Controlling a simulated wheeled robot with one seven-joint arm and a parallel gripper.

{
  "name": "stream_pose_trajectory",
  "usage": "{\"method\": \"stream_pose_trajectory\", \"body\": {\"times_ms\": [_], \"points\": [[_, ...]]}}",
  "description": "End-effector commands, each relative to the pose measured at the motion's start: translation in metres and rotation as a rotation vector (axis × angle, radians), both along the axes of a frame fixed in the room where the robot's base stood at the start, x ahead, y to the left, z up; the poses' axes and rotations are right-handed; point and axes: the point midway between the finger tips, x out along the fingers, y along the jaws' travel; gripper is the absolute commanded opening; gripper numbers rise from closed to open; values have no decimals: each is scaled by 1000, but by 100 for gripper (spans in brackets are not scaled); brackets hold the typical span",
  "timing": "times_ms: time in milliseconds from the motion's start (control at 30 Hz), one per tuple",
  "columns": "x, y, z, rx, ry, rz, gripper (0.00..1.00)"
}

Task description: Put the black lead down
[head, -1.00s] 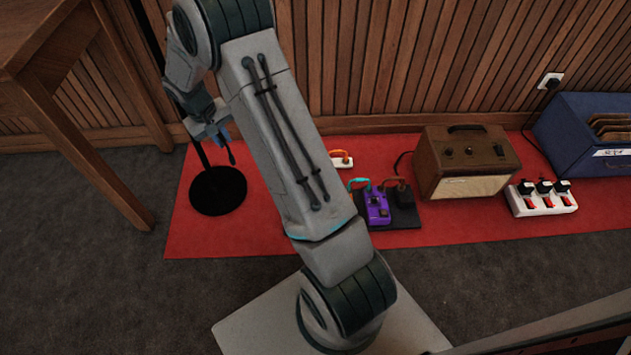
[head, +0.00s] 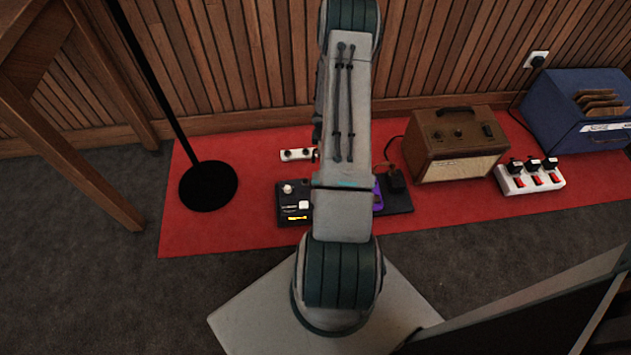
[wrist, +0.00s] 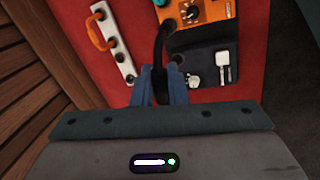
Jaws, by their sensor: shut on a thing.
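The black lead (wrist: 158,50) is held between the two blue fingers of my gripper (wrist: 163,86) in the wrist view. The fingers are shut on it. The lead's far part bends up toward the left side of an orange pedal (wrist: 208,12); I cannot tell whether it touches it. In the head view my arm hides the gripper and the lead.
A stand base (head: 208,187) is left, a brown amplifier (head: 460,160) right. The mat's front left is clear.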

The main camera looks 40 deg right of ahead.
Motion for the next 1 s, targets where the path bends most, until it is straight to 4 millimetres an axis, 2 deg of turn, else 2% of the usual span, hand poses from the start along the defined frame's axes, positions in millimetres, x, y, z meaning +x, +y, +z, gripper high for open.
{"method": "stream_pose_trajectory", "body": {"times_ms": [67,300,500,567,667,1000], "points": [[-17,-6,-10,0,4,47,0],[-48,-15,-26,1,6,133,0],[-72,-19,-36,1,3,194,0],[-74,-20,-38,0,1,205,0],[-66,-17,-47,-1,-1,213,0],[6,7,-91,0,-3,211,0]]}}
